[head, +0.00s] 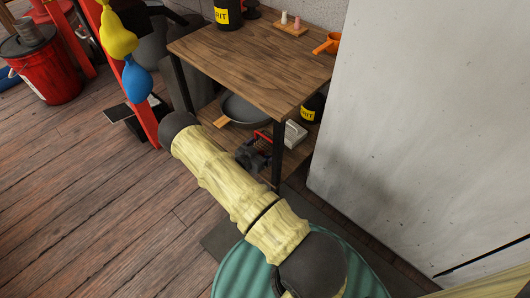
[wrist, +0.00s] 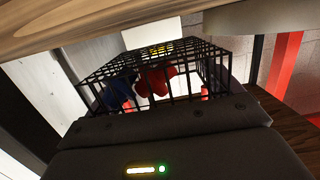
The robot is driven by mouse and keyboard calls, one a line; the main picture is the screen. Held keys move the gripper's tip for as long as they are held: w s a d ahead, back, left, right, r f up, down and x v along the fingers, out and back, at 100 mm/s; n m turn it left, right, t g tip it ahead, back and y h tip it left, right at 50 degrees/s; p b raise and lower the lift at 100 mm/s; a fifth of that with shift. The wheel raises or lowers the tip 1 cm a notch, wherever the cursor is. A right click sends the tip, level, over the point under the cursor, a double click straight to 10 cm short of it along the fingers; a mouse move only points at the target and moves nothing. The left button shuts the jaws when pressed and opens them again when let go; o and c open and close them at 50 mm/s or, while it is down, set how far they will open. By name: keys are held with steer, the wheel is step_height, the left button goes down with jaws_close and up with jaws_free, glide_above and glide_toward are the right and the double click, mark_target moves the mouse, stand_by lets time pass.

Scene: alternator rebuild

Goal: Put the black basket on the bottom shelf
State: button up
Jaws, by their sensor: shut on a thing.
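The black basket (wrist: 188,62) is a wire cage in the wrist view, with blue and red things inside it. My gripper (wrist: 165,125) is shut on it, at the basket's near side; the exact grip point is hard to see. In the head view my arm reaches to the shelf unit, and a dark shape with a bit of red near the front leg seems to be the gripper and basket, mostly hidden. The bottom shelf (head: 292,158) is brown wood under the tabletop (head: 250,60). I cannot tell whether the basket touches it.
A grey pan (head: 246,112), a pale box (head: 295,134) and a black tub with a yellow label (head: 312,108) are by the shelf. A black front leg (head: 277,160) is close to the arm. A pale wall panel (head: 410,120) bounds the right.

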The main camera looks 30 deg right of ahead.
steer(key=shift+f, duration=1)
steer(key=shift+f+b, duration=0.3)
steer(key=shift+b, duration=0.2)
steer(key=o, duration=0.9)
steer(key=shift+c, duration=0.2)
